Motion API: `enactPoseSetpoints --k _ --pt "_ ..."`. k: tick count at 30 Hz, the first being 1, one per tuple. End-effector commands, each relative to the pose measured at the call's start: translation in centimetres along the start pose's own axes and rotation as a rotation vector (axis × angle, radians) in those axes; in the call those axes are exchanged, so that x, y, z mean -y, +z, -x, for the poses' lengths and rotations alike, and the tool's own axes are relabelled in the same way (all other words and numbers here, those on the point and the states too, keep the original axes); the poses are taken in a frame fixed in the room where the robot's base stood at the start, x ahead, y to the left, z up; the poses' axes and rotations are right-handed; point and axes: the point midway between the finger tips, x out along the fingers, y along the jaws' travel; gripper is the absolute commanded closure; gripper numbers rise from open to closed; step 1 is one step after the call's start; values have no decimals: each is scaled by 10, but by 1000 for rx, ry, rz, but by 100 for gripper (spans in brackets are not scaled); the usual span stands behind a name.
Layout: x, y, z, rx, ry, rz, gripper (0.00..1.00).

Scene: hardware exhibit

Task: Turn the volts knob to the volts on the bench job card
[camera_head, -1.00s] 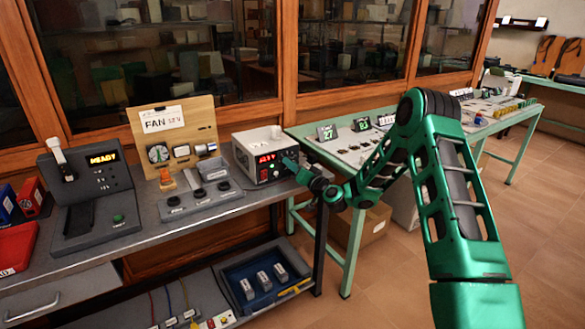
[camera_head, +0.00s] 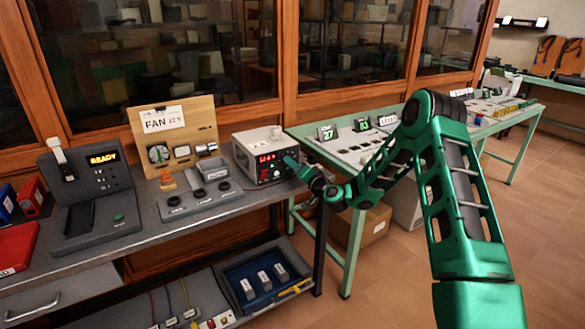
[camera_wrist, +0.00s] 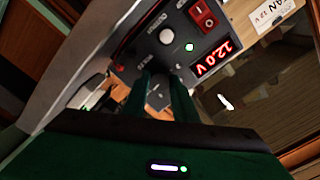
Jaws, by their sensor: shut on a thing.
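The power supply (camera_head: 250,141) is a pale box with a dark front, on the grey bench. Its red display (camera_head: 268,157) is too small to read there, but in the wrist view the display (camera_wrist: 217,57) reads 12.0 V. The bench job card (camera_head: 162,119), on the wooden fan board, says FAN 12 V; its edge (camera_wrist: 270,12) also shows in the wrist view. My gripper (camera_wrist: 160,88) is at the supply's front panel beside the VOLTS label, shut on the volts knob, which is mostly hidden between the fingers. My gripper (camera_head: 292,163) covers the panel's right side in the head view.
A red rocker switch (camera_wrist: 206,18), a green light and a white button (camera_wrist: 167,36) sit close by on the panel. A grey tray with black terminals (camera_head: 200,198) and a READY display unit (camera_head: 92,190) stand left on the bench. A green table (camera_head: 350,150) lies right.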

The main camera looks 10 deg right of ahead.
Motion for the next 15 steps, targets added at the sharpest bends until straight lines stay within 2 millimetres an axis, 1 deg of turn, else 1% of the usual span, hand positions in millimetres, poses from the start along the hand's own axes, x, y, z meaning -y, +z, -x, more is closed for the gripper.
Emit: enactPoseSetpoints --k 1,2,3,11,15 --pt "-5 -2 2 -3 9 3 67" --pt "-5 -2 2 -3 8 2 60" --pt "-5 -2 2 -3 8 2 56" --pt "-2 -1 1 -1 4 2 56" --pt "-2 0 8 0 4 0 56"
